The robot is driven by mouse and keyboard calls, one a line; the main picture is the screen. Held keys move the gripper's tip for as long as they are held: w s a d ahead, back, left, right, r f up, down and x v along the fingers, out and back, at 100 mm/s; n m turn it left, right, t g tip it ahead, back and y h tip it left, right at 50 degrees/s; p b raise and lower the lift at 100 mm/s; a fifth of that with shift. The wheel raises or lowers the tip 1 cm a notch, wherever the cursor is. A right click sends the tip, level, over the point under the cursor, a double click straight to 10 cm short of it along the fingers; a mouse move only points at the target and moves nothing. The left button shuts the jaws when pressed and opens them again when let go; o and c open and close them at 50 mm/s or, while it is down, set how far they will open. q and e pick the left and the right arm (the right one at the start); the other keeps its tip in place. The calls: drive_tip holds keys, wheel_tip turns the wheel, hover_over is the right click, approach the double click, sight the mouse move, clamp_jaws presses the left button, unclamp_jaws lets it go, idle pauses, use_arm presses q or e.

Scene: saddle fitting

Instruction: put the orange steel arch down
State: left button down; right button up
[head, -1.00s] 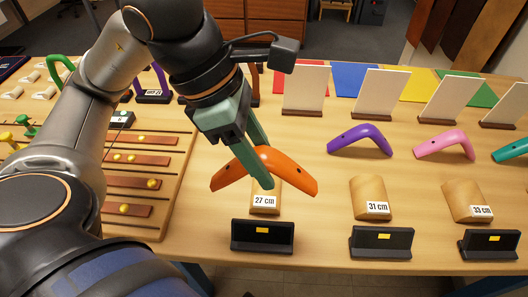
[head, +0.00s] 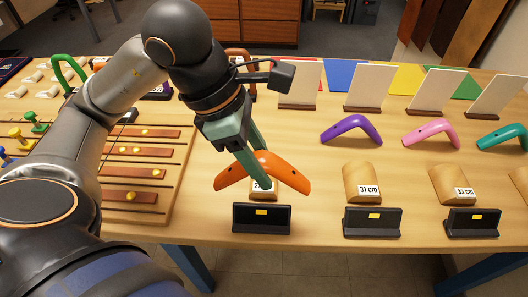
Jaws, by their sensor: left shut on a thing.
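The orange steel arch (head: 288,173) is bent in a wide inverted V. In the head view, my left gripper (head: 258,168) is shut on it near its top, with green fingers on either side. The arch is in front of the wooden block labelled 27 cm (head: 263,194) and hides most of it. I cannot tell whether the arch touches the block. My right gripper does not show.
A black stand (head: 262,219) is in front of the block. Blocks labelled 31 cm (head: 361,182) and 33 cm (head: 453,186) stand to the right. Purple (head: 352,129), pink (head: 431,131) and teal (head: 500,137) arches lie behind. A slatted wooden rack (head: 140,205) is at left.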

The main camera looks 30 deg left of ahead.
use_arm(q)
drive_tip(key=w+a+f, duration=0.1)
drive_tip(key=w+f, duration=0.1)
drive_tip(key=w+a+f, duration=0.1)
drive_tip(key=w+f, duration=0.1)
drive_tip(key=w+a+f+b, duration=0.1)
drive_tip(key=w+a+f, duration=0.1)
drive_tip(key=shift+w+f, duration=0.15)
drive_tip(key=shift+f, duration=0.05)
drive_tip(key=shift+w+a+f, duration=0.1)
drive_tip(key=shift+w+f, duration=0.1)
drive_tip(key=shift+w+a+f, duration=0.1)
drive_tip(key=shift+w+f, duration=0.1)
drive_tip(key=shift+f, duration=0.05)
wheel_tip(320, 180, down, 4)
drive_tip(key=shift+w+a+r, duration=0.15)
drive_tip(key=shift+r, duration=0.1)
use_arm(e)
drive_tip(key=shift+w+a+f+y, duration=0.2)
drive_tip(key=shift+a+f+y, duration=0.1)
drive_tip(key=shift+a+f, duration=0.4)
